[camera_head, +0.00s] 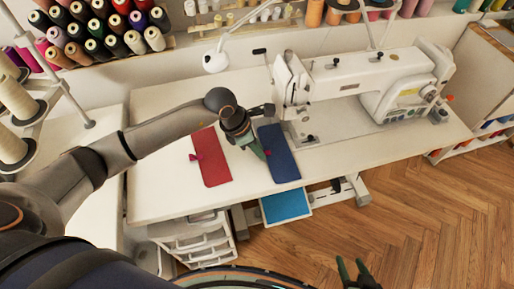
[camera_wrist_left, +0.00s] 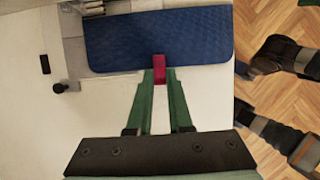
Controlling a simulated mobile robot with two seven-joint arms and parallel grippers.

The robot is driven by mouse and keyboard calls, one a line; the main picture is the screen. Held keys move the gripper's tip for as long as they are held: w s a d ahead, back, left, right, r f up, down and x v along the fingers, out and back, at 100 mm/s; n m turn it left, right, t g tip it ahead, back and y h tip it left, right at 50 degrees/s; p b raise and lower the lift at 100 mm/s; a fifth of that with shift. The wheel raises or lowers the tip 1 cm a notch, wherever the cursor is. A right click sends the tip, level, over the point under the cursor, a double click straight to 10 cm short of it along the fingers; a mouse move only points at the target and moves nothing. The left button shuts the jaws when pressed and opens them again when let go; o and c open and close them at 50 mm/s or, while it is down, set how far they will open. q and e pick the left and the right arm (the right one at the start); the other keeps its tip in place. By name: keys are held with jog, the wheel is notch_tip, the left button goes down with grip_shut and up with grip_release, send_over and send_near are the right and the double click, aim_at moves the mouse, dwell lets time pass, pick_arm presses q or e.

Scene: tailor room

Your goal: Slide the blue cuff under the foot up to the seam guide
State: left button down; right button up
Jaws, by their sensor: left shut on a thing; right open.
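The blue cuff (camera_head: 279,158) lies flat on the sewing table, left of and in front of the machine head (camera_head: 292,82). My left gripper (camera_head: 265,153) is at the cuff's left long edge. In the left wrist view, its green fingers (camera_wrist_left: 159,80) are shut on a small pink tab (camera_wrist_left: 159,68) at the edge of the blue cuff (camera_wrist_left: 155,35). The cuff's far end is close to the machine's metal plate (camera_head: 302,130). I cannot make out the foot or seam guide clearly. My right gripper (camera_head: 357,268) is open and empty, over the floor.
A red cuff (camera_head: 210,165) with a pink tab lies left of the blue one. The white table (camera_head: 160,190) is clear around them.

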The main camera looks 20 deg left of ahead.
pick_arm(q)
jog(key=shift+w+d+b, duration=0.4)
jog(key=shift+w+d, duration=0.2)
jog(key=shift+d, duration=0.25)
jog(key=c, duration=0.8)
grip_release()
jog(key=shift+o, duration=0.2)
jog(key=shift+r, duration=0.1)
jog(key=v, duration=1.2)
jog(key=shift+r, duration=0.2)
jog(key=shift+s, duration=0.1)
